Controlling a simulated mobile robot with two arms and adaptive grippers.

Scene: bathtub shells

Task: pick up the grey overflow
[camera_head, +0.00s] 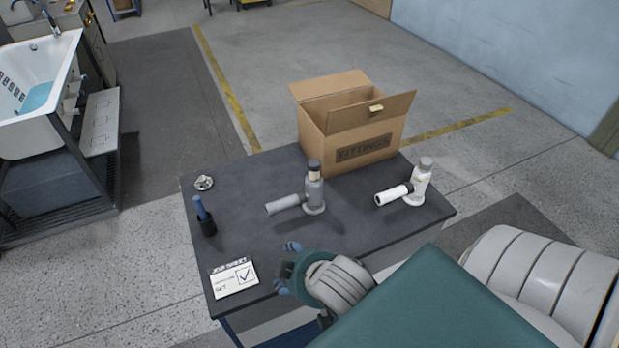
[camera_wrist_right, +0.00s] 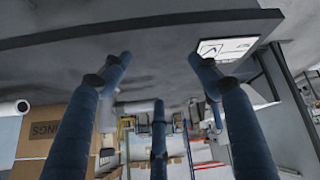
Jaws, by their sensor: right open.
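The grey overflow (camera_head: 313,193) stands on the dark table, its upright body on the right and its side tube (camera_head: 284,205) lying out to the left. A similar white overflow (camera_head: 416,183) stands to its right. My right gripper (camera_head: 286,267) is at the table's front edge, in front of the grey overflow and apart from it. Its blue fingers are spread and empty, and they also show in the right wrist view (camera_wrist_right: 160,72). A grey tube-like shape (camera_wrist_right: 137,106) shows beyond the fingers there, partly hidden. My left gripper is not in view.
An open cardboard box (camera_head: 362,148) stands behind the overflows. The table between cup and overflow is clear.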

